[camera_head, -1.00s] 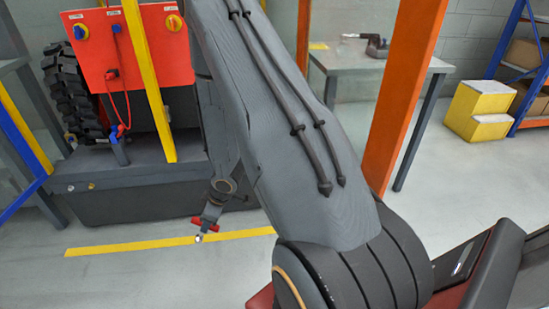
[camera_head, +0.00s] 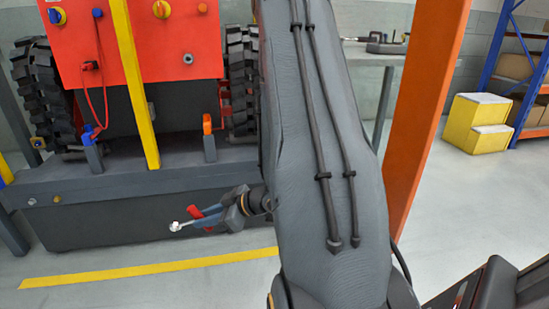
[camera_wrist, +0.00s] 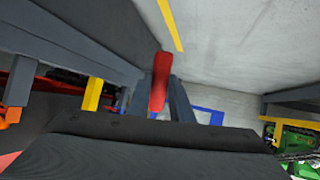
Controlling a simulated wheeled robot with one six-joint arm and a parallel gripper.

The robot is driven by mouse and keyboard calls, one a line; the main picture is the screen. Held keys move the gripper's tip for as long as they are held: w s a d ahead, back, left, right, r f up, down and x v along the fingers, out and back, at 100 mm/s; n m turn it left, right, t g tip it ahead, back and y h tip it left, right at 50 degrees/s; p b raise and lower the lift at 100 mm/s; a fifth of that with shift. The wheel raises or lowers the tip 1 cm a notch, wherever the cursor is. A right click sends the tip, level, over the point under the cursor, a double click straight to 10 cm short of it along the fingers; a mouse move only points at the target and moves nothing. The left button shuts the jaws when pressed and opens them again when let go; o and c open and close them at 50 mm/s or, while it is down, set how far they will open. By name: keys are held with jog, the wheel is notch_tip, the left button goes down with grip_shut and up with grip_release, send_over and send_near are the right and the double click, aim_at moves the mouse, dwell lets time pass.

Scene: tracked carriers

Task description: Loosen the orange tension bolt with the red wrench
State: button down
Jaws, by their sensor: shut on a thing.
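The red wrench (camera_head: 207,222) has a red handle and a silver head, which points left in the head view. My gripper (camera_head: 212,216) is shut on its handle, in front of the dark grey base of the machine. In the wrist view the red wrench handle (camera_wrist: 159,82) sticks out between the two grey fingers of my gripper (camera_wrist: 160,105). The orange tension bolt (camera_head: 207,123) tops a short grey post on the machine's ledge, above the wrench and apart from it. An orange part, perhaps the same bolt, shows at the left of the wrist view.
A blue bolt (camera_head: 87,131) tops a similar post to the left. A red panel (camera_head: 130,45) with knobs and a red cable hangs behind a yellow post (camera_head: 136,85). The grey ledge (camera_head: 130,172) juts out above the wrench. An orange upright (camera_head: 425,120) stands right of my arm.

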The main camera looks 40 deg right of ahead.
jog(key=w+d+r+m+t+h+b, duration=0.1)
jog(key=w+d+m+t+h, duration=0.2)
jog(key=d, duration=0.5)
jog(key=w+d+r+m+t+h+b, duration=0.1)
jog(key=w+d+r+m+t+h, duration=0.15)
jog(key=d, duration=0.55)
jog(key=d+r+m+h, duration=0.3)
jog(key=d+h, duration=0.2)
jog(key=d, duration=0.3)
jog(key=d+r+m+h+b, duration=0.1)
jog(key=d+r+m+h, duration=0.3)
jog(key=d, duration=0.5)
jog(key=shift+s+d+h, duration=0.25)
jog(key=shift+s+h, duration=0.2)
jog(key=shift+h, duration=0.1)
jog(key=shift+f, duration=0.1)
jog(key=w+m+p, duration=0.1)
jog(key=m+p, duration=0.1)
jog(key=m, duration=0.3)
jog(key=w+d+m+p, duration=0.1)
jog(key=m+p, duration=0.2)
jog(key=m, duration=0.2)
jog(key=w+m+p, duration=0.1)
jog(key=m+p, duration=0.1)
jog(key=m, duration=0.3)
jog(key=shift+w+d+p, duration=0.25)
jog(key=shift+d+p, duration=0.1)
jog(key=shift+p+x, duration=0.85)
jog(key=shift+x, duration=0.25)
dwell(1.1)
